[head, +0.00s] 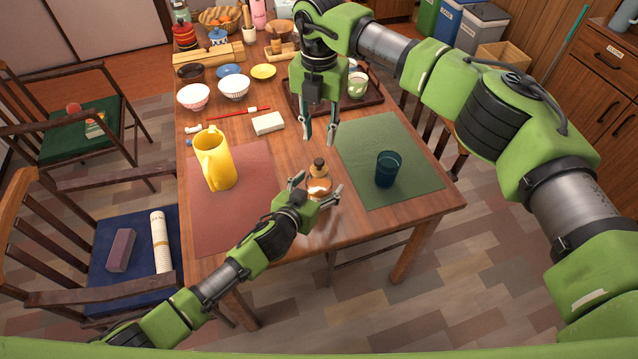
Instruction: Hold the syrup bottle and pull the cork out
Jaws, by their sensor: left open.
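The syrup bottle (318,187) is a small amber bottle standing upright on the wooden table between the two mats. A dark brown cork (319,165) sits in its top. My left gripper (319,188) is open, with one finger on each side of the bottle; I cannot tell whether they touch it. My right gripper (320,132) points down above and beyond the bottle, with its fingers apart and nothing between them. The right fingertips are clear of the cork.
A yellow pitcher (216,160) stands on the red mat (240,222) to the left. A dark blue glass (387,169) stands on the green mat (415,160) to the right. Chairs flank the table.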

